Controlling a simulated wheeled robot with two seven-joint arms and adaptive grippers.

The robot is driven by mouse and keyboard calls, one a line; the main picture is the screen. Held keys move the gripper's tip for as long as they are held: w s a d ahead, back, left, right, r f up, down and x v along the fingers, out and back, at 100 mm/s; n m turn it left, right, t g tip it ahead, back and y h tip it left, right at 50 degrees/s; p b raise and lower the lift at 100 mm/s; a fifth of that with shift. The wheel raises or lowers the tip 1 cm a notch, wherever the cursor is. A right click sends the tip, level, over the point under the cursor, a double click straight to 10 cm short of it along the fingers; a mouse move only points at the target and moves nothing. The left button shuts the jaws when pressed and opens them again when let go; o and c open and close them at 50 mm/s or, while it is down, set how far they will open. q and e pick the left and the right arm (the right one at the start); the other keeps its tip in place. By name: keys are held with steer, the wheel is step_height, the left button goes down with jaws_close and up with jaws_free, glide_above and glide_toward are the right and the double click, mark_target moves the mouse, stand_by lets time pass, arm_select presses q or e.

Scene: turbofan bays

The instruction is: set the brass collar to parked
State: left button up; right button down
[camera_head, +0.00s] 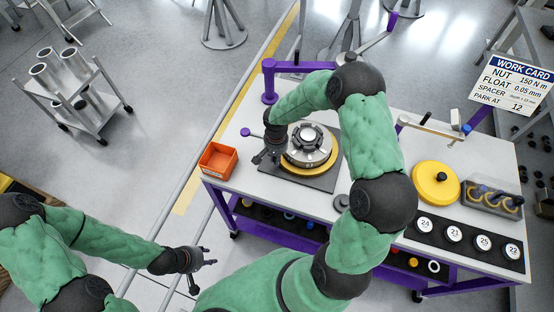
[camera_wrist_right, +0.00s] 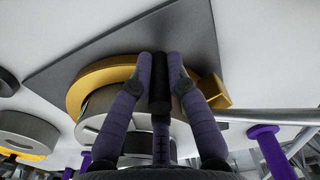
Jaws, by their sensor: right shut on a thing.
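The brass collar (camera_head: 318,171) is a gold ring around the base of a round grey metal hub (camera_head: 308,143) on a dark square plate. In the right wrist view the collar (camera_wrist_right: 92,82) shows as a gold curved band with a squared gold piece at its right. My right gripper (camera_head: 266,153) is at the left side of the hub. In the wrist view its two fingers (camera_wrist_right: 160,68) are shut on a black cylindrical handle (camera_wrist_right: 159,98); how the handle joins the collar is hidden. My left gripper (camera_head: 204,268) is open and empty, off the bench at lower left.
An orange bin (camera_head: 218,160) stands left of the plate. A purple crane arm (camera_head: 290,66) rises behind it. A yellow disc (camera_head: 436,182), a clear box (camera_head: 492,198) and numbered round pieces (camera_head: 454,233) lie at right. A work card (camera_head: 514,84) reads "PARK AT 12".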

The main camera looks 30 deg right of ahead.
steer(key=w+m+b, duration=0.1)
steer(key=w+b, duration=0.1)
steer(key=w+m+b, duration=0.2)
steer(key=w+d+m+b, duration=0.1)
steer(key=w, duration=0.1)
steer(key=shift+f+m+b, duration=0.15)
steer(key=shift+m+b, duration=0.25)
steer(key=shift+w+d+m+b, duration=0.25)
steer(key=shift+w+m+b, duration=0.05)
steer(key=shift+w+m, duration=0.2)
steer(key=shift+w+d+m+b, duration=0.3)
steer(key=shift+w+m, duration=0.1)
steer(key=shift+w, duration=0.1)
steer(key=shift+w+r+m, duration=0.15)
steer(key=shift+r+m, duration=0.05)
steer(key=shift+m, duration=0.1)
steer(key=shift+d, duration=0.1)
steer(key=c, duration=1.2)
jaws_free()
steer(key=shift+w, duration=0.1)
step_height(320, 180, up, 12)
